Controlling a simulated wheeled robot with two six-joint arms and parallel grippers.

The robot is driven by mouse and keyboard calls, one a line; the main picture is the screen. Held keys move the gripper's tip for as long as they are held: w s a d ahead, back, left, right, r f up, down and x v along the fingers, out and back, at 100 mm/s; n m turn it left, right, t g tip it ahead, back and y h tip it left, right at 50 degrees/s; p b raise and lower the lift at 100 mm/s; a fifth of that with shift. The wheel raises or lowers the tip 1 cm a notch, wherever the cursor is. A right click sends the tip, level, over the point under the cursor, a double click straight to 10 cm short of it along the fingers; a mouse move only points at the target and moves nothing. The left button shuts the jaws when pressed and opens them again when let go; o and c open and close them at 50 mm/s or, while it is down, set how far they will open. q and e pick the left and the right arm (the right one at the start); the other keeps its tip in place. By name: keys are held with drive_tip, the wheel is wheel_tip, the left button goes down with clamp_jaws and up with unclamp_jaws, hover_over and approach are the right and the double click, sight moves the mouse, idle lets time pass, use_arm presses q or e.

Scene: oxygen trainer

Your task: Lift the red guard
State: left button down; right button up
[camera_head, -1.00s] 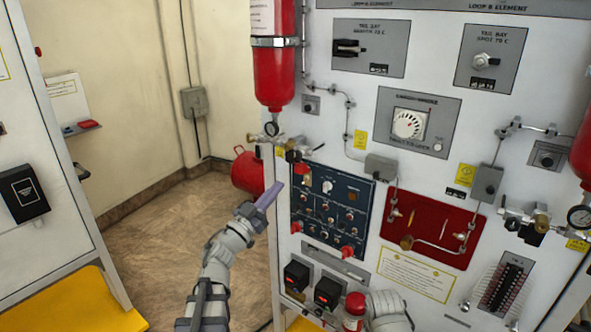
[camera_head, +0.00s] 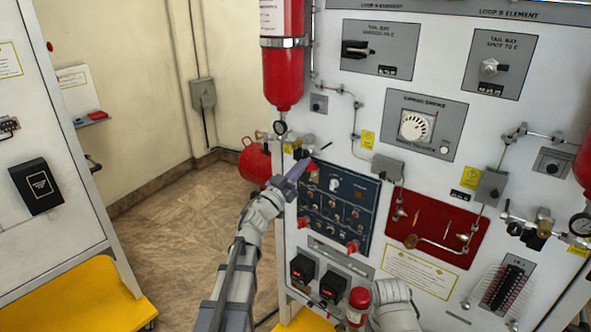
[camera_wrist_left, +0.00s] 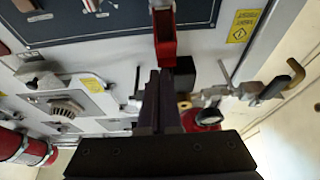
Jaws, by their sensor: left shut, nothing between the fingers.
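The red guard (camera_head: 311,168) is a small red cover at the upper left corner of the dark blue switch panel (camera_head: 345,222). In the left wrist view the guard (camera_wrist_left: 165,42) looks like a red channel right at the fingertips. My left gripper (camera_head: 297,171) is shut and empty, its purple fingers pointing up and right at the guard. In the left wrist view the dark fingers (camera_wrist_left: 160,78) lie together and their tips meet or nearly meet the guard's near end; I cannot tell whether they touch. A white link of my right arm shows at the bottom, but its gripper does not.
A red bottle (camera_head: 283,80) with a gauge and valve fittings hangs just above and left of the panel. Red knobs (camera_head: 352,247) sit along the panel's lower edge. A red plate with pipes (camera_head: 440,215) is to the right. Open floor (camera_head: 180,230) lies left.

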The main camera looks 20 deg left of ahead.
use_arm(q)
drive_tip(key=shift+w+r, duration=0.1)
drive_tip(key=shift+w, duration=0.1)
drive_tip(key=f+b, duration=0.1)
drive_tip(key=b, duration=0.1)
drive_tip(key=s+f+t+b, duration=0.1)
drive_tip(key=b, duration=0.1)
drive_tip(key=shift+s+a+f, duration=0.1)
drive_tip(key=shift+a+f, duration=0.05)
drive_tip(key=shift+f, duration=0.1)
idle(0.5)
